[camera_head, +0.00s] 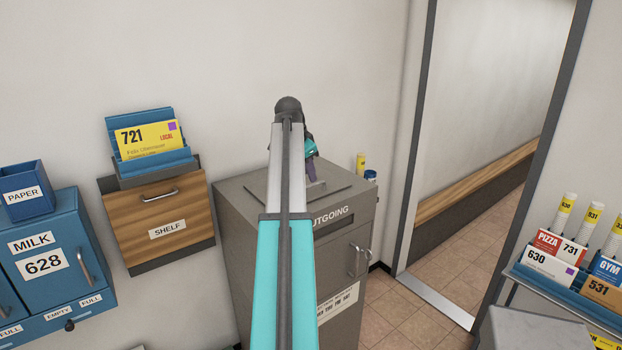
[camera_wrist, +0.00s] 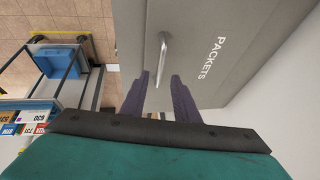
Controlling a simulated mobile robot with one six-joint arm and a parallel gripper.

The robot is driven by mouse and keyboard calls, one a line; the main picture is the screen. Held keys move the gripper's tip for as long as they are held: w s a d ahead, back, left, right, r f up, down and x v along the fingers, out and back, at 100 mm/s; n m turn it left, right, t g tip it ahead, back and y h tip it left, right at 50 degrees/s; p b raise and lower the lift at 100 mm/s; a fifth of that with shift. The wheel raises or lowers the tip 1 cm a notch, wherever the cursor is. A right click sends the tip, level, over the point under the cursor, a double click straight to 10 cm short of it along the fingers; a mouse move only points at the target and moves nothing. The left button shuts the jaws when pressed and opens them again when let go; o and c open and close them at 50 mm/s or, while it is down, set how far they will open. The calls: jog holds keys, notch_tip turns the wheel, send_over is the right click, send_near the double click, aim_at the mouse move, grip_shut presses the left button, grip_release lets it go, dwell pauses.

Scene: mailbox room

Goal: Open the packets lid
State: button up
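The packets lid (camera_wrist: 203,55) is a grey panel marked PACKETS with a bar handle (camera_wrist: 163,55). It lies flat and closed in the top of the grey OUTGOING cabinet, and part of the lid (camera_head: 338,184) shows in the head view. My gripper (camera_wrist: 160,77) is open, with its two purple fingers apart. The near end of the handle appears between the fingertips in the wrist view; I cannot tell whether they touch it. In the head view my arm hides much of the lid, and my gripper (camera_head: 312,172) is over it.
The OUTGOING cabinet (camera_head: 235,235) stands against the wall. A wooden SHELF box (camera_head: 150,207) and a blue MILK box (camera_head: 45,240) hang at left. Small tubes (camera_head: 361,163) stand behind the cabinet. A blue mail rack (camera_head: 560,285) is at right, beyond a doorway with clear floor.

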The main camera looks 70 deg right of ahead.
aim_at(312, 185)
jog(key=shift+p+x, duration=0.45)
jog(key=shift+x, duration=1.8)
jog(key=shift+c, duration=0.3)
grip_shut()
